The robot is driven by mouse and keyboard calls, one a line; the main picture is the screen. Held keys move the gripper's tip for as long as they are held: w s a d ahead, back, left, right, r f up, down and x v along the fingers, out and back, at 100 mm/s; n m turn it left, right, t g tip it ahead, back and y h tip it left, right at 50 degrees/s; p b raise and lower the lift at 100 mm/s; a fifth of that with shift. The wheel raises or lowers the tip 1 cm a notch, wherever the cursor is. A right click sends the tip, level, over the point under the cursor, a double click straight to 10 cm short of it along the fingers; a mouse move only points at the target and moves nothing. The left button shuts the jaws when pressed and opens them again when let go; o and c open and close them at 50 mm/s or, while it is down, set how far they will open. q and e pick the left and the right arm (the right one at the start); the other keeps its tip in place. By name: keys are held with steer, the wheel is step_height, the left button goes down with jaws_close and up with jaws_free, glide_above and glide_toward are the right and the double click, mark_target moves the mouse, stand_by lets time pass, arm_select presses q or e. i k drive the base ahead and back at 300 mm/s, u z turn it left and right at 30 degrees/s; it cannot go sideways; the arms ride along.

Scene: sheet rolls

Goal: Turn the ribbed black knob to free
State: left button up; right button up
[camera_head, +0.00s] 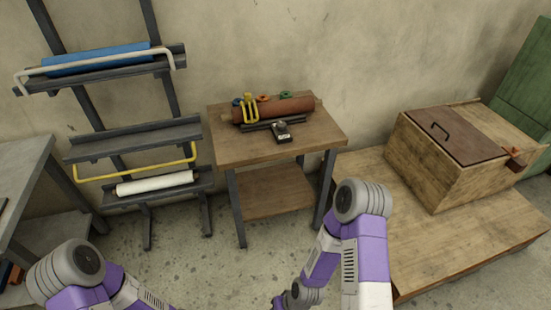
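On the small wooden table (228,150) in the middle stands a small dark block with a pale label (284,138). A dark round knob (281,127) appears on its top. It is too small to tell its ribs or which setting it points to. The block sits at the front of a dark bar under a brown-red roll (280,109). Both my purple and grey arms are low in the picture, well in front of the table and apart from the knob. Neither gripper can be seen; the arms run out of the bottom edge.
A yellow clamp-like part (250,108) stands at the roll's left end, with small coloured rings behind. A rack at the left holds a blue roll (97,60) and a white roll (155,183). A wooden chest (450,175) stands on a low platform (440,245) at the right.

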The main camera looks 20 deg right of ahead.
mark_target(281, 126)
steer(key=z, duration=0.45)
steer(key=k, duration=0.65)
steer(key=z, duration=0.9)
steer(key=k, duration=0.5)
steer(key=z, duration=0.35)
steer(key=i, duration=2)
steer(key=u, duration=1.8)
steer(key=i, duration=0.95)
steer(key=u, duration=0.9)
